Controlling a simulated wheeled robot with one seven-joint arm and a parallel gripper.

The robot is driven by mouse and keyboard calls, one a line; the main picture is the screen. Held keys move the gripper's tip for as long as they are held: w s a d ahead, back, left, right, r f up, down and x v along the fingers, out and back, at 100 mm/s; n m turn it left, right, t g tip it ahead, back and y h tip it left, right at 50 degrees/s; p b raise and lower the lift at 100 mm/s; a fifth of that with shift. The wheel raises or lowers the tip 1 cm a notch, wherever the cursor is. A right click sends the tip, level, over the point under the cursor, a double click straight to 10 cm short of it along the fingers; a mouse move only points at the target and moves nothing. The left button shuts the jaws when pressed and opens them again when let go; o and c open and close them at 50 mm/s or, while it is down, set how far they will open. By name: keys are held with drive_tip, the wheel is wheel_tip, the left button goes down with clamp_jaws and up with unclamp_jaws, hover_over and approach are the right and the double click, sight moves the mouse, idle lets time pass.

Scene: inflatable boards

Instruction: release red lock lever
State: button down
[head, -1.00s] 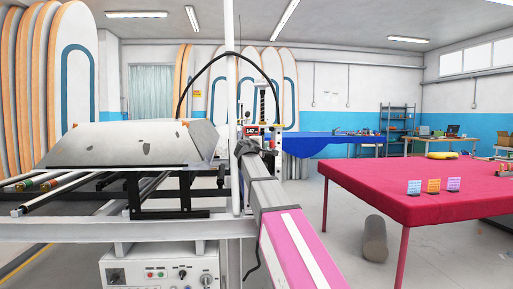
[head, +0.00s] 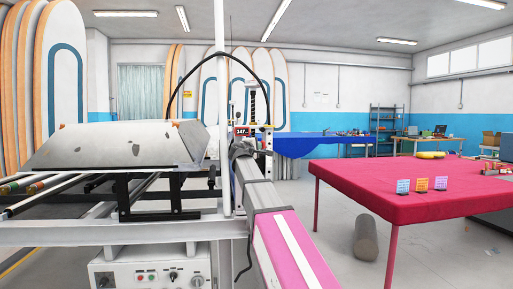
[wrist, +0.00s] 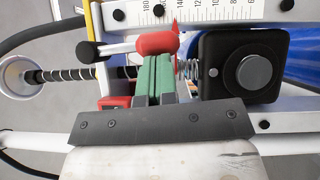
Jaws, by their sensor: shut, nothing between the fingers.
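A red grip (wrist: 157,43) on a pale rod with a black end knob (wrist: 89,51) shows in the wrist view and looks like the lock lever. My gripper (wrist: 157,62) has green fingers held together with nothing between them. Their tips are right by the underside of the red grip in the picture; I cannot tell whether they touch. In the head view my arm reaches to the upright device with a red display (head: 242,131). My gripper and the lever cannot be made out there.
Close to the fingers are a spring (wrist: 186,69), a black box with a round grey knob (wrist: 254,72), a numbered scale (wrist: 215,10) and a red block (wrist: 115,102). A metal frame (head: 120,231) stands left and a red-covered table (head: 400,180) right, with floor between.

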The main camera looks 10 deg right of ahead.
drive_tip(key=shift+d+f, duration=0.1)
drive_tip(key=shift+d+n+t+y, duration=0.15)
drive_tip(key=shift+d+n+t, duration=0.8)
drive_tip(key=shift+n, duration=0.65)
drive_tip(key=shift+d+n+t+y, duration=0.1)
drive_tip(key=shift+d+n+t, duration=0.9)
drive_tip(key=shift+n, duration=0.6)
drive_tip(key=shift+d+n+t+y, duration=0.15)
drive_tip(key=shift+d+n+t, duration=0.8)
drive_tip(key=shift+n, duration=0.65)
drive_tip(key=d+r, duration=0.4)
drive_tip(key=shift+d+r, duration=0.15)
drive_tip(key=shift+r, duration=0.15)
